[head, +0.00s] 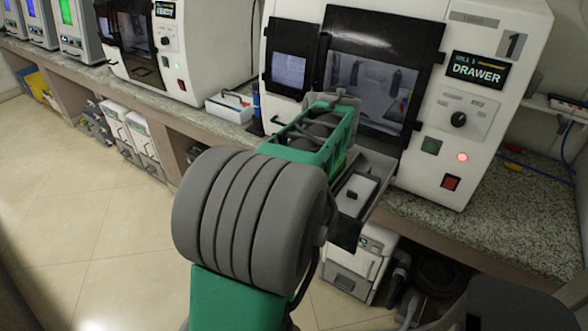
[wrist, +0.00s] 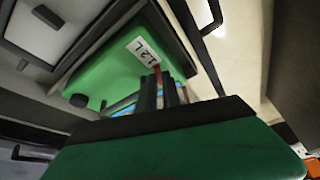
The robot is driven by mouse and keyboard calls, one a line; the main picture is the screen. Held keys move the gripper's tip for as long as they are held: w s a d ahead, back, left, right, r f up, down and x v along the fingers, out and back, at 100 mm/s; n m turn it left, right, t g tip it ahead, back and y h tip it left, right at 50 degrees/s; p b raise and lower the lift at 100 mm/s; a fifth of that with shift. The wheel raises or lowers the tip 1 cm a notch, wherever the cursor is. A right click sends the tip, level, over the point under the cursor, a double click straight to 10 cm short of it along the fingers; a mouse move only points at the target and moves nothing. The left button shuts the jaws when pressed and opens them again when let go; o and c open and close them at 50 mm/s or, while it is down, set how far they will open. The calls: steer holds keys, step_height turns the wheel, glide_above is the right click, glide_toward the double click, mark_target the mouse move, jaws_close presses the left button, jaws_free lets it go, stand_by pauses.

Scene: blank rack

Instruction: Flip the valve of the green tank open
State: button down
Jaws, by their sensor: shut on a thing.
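The green tank (wrist: 118,62) with a white label reading about "1.2 L" fills the upper left of the wrist view, seen at a steep tilt. A small red valve lever (wrist: 157,69) shows just below the label. My gripper (wrist: 168,88) is at this lever, its dark fingers shut on it. The fingers hide most of the lever, so its exact angle cannot be told. In the head view my own arm covers the middle, and neither my gripper nor the green tank can be made out.
A white machine (head: 482,100) marked "DRAWER" stands on the granite counter (head: 420,210) close behind my arm. A second white machine (head: 210,45) stands further left. White units (head: 345,275) sit under the counter. The tiled floor (head: 90,210) at left is clear.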

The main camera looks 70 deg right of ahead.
steer(key=shift+s+d+n+y+p, duration=0.15)
steer(key=shift+n+y+p, duration=0.3)
steer(key=shift+n, duration=0.7)
steer(key=shift+s+d+n+y+p, duration=0.1)
steer(key=shift+d+n+y+p, duration=0.25)
steer(key=shift+n, duration=0.8)
steer(key=shift+a, duration=0.1)
steer(key=c, duration=1.5)
jaws_free()
steer(key=shift+w, duration=0.1)
steer(key=shift+r+t, duration=0.1)
steer(key=shift+t, duration=0.2)
steer(key=p+v, duration=0.1)
steer(key=v, duration=0.6)
steer(key=shift+r, duration=0.3)
